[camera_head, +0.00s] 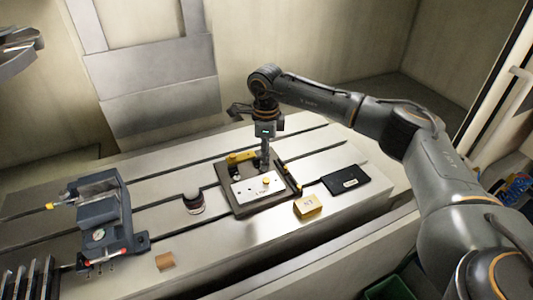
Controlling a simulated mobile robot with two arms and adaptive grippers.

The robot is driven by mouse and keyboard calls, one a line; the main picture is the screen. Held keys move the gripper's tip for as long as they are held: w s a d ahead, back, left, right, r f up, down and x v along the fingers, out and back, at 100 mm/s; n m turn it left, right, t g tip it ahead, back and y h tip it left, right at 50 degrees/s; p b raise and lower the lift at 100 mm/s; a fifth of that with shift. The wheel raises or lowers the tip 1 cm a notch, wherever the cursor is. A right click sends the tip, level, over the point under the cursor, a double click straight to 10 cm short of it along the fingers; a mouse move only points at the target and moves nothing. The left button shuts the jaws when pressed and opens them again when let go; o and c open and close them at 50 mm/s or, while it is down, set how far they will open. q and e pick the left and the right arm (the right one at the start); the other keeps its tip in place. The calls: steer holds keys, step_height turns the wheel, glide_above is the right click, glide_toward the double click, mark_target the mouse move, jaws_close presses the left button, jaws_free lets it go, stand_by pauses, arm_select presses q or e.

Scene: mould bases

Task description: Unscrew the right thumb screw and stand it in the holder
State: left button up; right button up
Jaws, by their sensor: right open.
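A pale metal mould plate (247,193) sits on a dark base (243,211) in the middle of the machine table. A small yellow knob, which looks like a thumb screw (267,181), stands on the right part of the plate. My right gripper (264,166) points down just behind this knob, open, with its fingers near the plate's back edge. I cannot tell whether the fingers touch anything. A yellow block with a label (308,207) stands right of the base. I cannot tell which object is the holder. My left gripper is not in view.
A black labelled tray (345,180) lies at the right. A dark round object (193,203) stands left of the base, and a grey vise (104,220) farther left. A small brown block (165,261) lies in front.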

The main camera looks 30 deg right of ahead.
mark_target(266, 179)
steer(key=shift+d+f+b, duration=0.2)
steer(key=shift+f+b, duration=1.4)
steer(key=shift+f, duration=1.15)
steer(key=shift+r, duration=0.1)
steer(key=m, duration=0.3)
steer(key=shift+m+p, duration=0.35)
steer(key=shift+m, duration=1.15)
steer(key=m, duration=0.3)
steer(key=shift+p, duration=0.35)
steer(key=m, duration=0.3)
steer(key=m+p, duration=0.1)
steer(key=m, duration=0.2)
steer(key=shift+r, duration=0.1)
steer(key=m, duration=0.3)
steer(key=shift+p, duration=0.4)
steer(key=shift+f+b, duration=0.55)
steer(key=shift+f, duration=0.3)
